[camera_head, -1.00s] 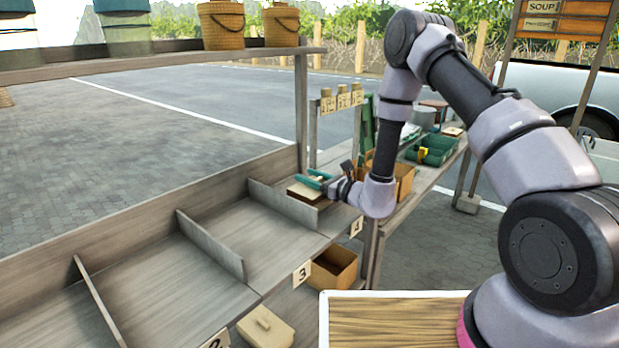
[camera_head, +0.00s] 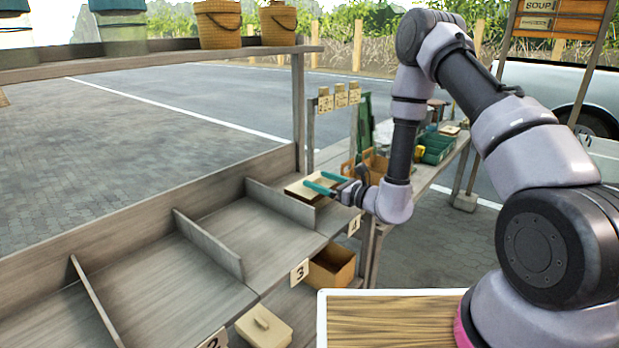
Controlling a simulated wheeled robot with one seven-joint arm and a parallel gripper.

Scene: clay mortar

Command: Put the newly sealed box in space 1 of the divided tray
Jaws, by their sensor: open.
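The divided tray (camera_head: 232,242) is a grey wooden shelf with upright dividers; labels 2, 3 and 4 show on its front edge. No label 1 is in view. A tan flat box (camera_head: 299,190) lies in space 4, partly hidden by a divider and my fingers. My gripper (camera_head: 316,182) is open at this box, with its teal fingers apart and pointing left. I cannot tell whether they touch it. Another tan lidded box (camera_head: 263,328) with a raised handle sits below the tray's front edge. I cannot tell from the frames which box is newly sealed.
Spaces 3 and 2 look empty. An open tan bin (camera_head: 331,268) stands under the tray. A wooden board (camera_head: 390,318) with a white rim is at front. An upper shelf (camera_head: 150,60) holds baskets. A side bench (camera_head: 440,165) with green trays stands behind my arm.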

